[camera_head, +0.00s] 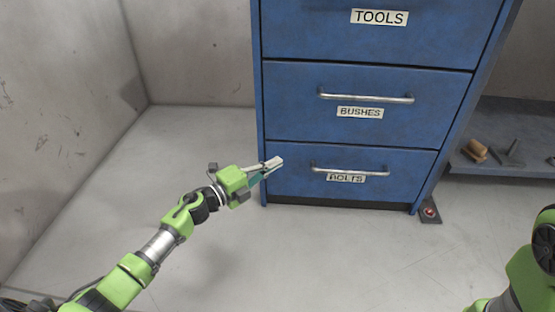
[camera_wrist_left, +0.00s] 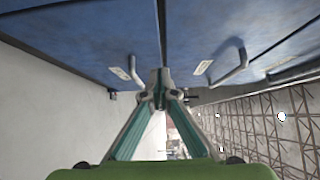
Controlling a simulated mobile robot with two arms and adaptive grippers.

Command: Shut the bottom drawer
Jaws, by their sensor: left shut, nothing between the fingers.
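The bottom drawer (camera_head: 400,163), labelled BOLTS, is the lowest blue front of the cabinet. It has a silver bar handle (camera_head: 350,170) and looks about flush with the front above in the head view. My left gripper (camera_head: 275,163) is shut and empty, in front of the left end of the bottom drawer. In the left wrist view, the closed fingertips (camera_wrist_left: 160,82) are near the dark seam between two blue fronts. I cannot tell whether they touch. My right gripper is out of view.
The drawer above, labelled BUSHES (camera_head: 290,100), and the top TOOLS drawer (camera_head: 300,30) look shut. A low grey shelf (camera_head: 500,168) with small items stands at the right. The floor (camera_head: 320,250) in front of the cabinet is clear.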

